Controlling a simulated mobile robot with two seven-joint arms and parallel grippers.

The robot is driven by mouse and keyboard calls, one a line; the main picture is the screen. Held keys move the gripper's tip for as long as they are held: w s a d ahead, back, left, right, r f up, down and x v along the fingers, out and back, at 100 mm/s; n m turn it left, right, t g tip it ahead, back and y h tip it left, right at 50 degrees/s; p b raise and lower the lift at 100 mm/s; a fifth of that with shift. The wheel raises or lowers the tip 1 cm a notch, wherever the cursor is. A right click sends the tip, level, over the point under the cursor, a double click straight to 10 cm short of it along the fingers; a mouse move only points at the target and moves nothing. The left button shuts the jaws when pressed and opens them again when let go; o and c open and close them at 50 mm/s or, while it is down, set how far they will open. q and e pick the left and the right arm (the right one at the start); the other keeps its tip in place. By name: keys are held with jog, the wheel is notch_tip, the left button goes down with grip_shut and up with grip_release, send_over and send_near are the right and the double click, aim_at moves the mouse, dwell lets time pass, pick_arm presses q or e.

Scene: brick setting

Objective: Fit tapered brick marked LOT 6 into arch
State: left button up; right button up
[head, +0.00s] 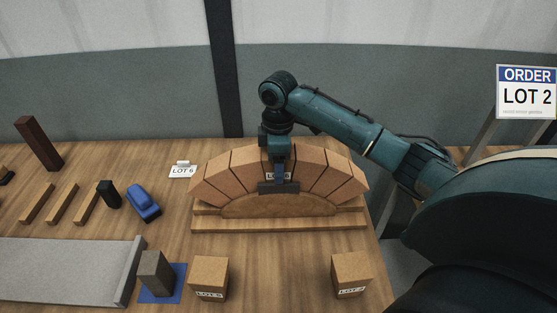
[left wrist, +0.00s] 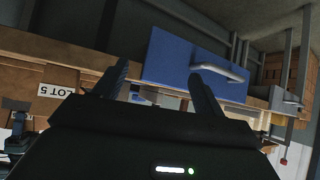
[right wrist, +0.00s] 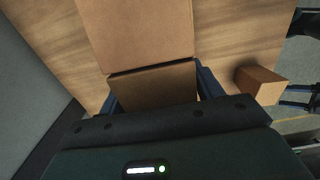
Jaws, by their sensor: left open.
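In the head view my right arm reaches in from the right, with its right gripper (head: 278,183) pointing down at the top middle of the tan arch (head: 225,178). A label there is partly covered by the gripper, and its number is unreadable. In the right wrist view a tan tapered brick (right wrist: 155,87) fills the space between the fingers, which touch its sides. The arch's other bricks rest on a curved wooden support (head: 278,206). A card (head: 183,170) left of the arch reads LOT 6. My left gripper (left wrist: 158,75) is open and empty in the left wrist view.
Loose bricks marked LOT 5 (head: 209,277) and apparently LOT 2 (head: 351,274) stand in front of the arch. A grey-brown block (head: 155,272) stands on a blue mat. A grey slab (head: 65,270) lies front left. An order sign (head: 526,95) reads LOT 2.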

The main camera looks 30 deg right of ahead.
jog(key=shift+o, duration=1.4)
jog(key=shift+r, duration=0.1)
notch_tip(320, 180, up, 12)
jog(key=shift+r, duration=0.1)
